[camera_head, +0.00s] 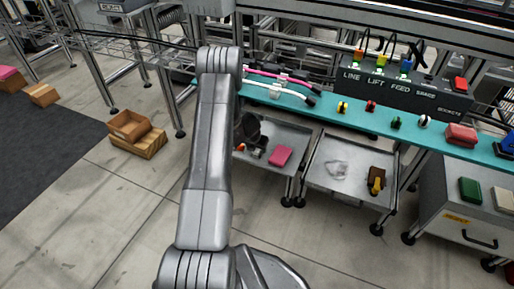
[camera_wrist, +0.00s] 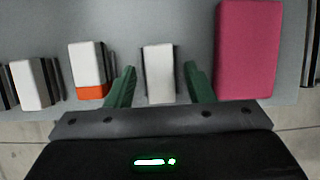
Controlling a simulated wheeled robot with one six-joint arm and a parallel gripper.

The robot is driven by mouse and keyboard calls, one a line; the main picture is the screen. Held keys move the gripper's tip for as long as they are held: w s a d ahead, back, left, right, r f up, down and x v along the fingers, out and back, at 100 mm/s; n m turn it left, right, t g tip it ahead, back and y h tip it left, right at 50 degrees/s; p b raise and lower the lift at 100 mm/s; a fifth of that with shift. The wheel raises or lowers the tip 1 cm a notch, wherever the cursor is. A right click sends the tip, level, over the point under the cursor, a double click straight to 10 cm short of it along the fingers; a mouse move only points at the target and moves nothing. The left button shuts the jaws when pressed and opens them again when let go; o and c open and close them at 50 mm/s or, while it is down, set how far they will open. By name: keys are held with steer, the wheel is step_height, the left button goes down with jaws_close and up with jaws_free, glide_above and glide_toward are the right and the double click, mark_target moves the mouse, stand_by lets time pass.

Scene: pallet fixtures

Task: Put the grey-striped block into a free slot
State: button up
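In the wrist view my gripper (camera_wrist: 160,73) is open, its two green fingers on either side of a white block (camera_wrist: 158,70) with dark grey along its sides. Gaps show between the block and both fingers. No clear grey stripe can be made out on it. To the left are a white block with an orange band (camera_wrist: 87,68) and, farther left, another pale block (camera_wrist: 28,85) with dark upright pieces beside it. In the head view the gripper is mostly hidden by my arm, over the left metal tray (camera_head: 305,133).
A large pink block (camera_wrist: 248,50) lies close to the right finger; it also shows in the head view (camera_head: 280,156). A second tray (camera_head: 330,186) holds a clear item and a brown-and-yellow piece (camera_head: 376,181). A teal shelf (camera_head: 330,114) with cables and buttons runs above the trays.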

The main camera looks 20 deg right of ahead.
steer(key=shift+r, duration=0.3)
steer(key=p+v, duration=0.4)
steer(key=v, duration=0.7)
steer(key=shift+s+a+r, duration=0.15)
steer(key=shift+s+r, duration=0.05)
steer(key=shift+r, duration=0.1)
